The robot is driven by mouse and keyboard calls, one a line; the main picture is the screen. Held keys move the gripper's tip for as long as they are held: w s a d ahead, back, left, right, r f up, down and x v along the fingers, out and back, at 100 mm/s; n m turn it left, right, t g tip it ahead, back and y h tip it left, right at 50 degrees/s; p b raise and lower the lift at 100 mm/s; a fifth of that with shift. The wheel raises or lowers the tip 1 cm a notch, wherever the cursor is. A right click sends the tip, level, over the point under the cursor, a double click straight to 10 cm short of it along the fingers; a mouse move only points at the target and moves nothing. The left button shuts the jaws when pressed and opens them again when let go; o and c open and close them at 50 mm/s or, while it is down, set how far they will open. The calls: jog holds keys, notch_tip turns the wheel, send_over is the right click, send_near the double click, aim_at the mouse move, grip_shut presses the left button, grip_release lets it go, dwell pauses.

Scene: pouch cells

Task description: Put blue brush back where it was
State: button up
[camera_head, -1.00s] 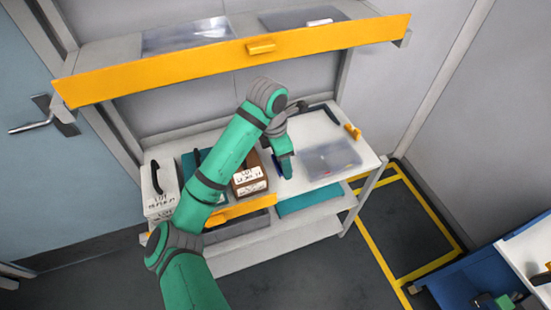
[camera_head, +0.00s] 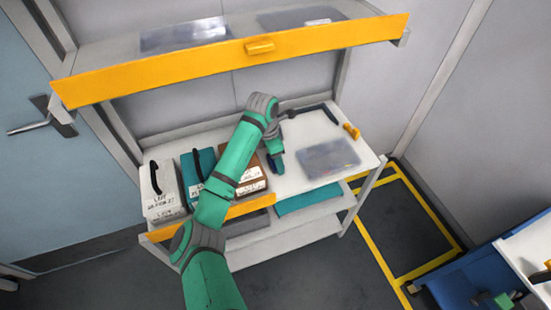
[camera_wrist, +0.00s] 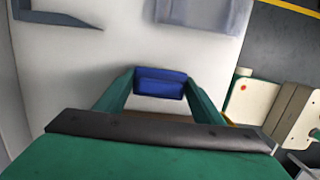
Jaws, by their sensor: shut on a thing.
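The blue brush (camera_wrist: 160,84) shows in the wrist view as a short, dark blue block between my two green fingers. My gripper (camera_wrist: 160,90) is shut on it, one finger at each side. In the head view my gripper (camera_head: 277,166) points down over the white bench top (camera_head: 300,140), just right of the brown box and left of the clear tray. The brush is mostly hidden there by my gripper. I cannot tell whether the brush touches the bench.
A clear tray (camera_head: 328,158) lies on the right of the bench. A dark bar (camera_head: 310,110) and an orange piece (camera_head: 352,131) lie behind it. White (camera_head: 160,188), teal (camera_head: 198,172) and brown (camera_head: 250,178) boxes stand on the left. An orange-edged shelf (camera_head: 220,68) hangs above.

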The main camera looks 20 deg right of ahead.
aim_at(273, 161)
jog(key=shift+f, duration=0.1)
jog(key=o, duration=1)
jog(key=shift+o, duration=0.2)
jog(key=shift+a+r, duration=0.2)
jog(key=shift+r, duration=1.1)
jog(key=shift+a+r, duration=0.2)
jog(key=shift+r, duration=1.05)
jog(key=shift+a+r, duration=0.2)
jog(key=shift+r, duration=1.1)
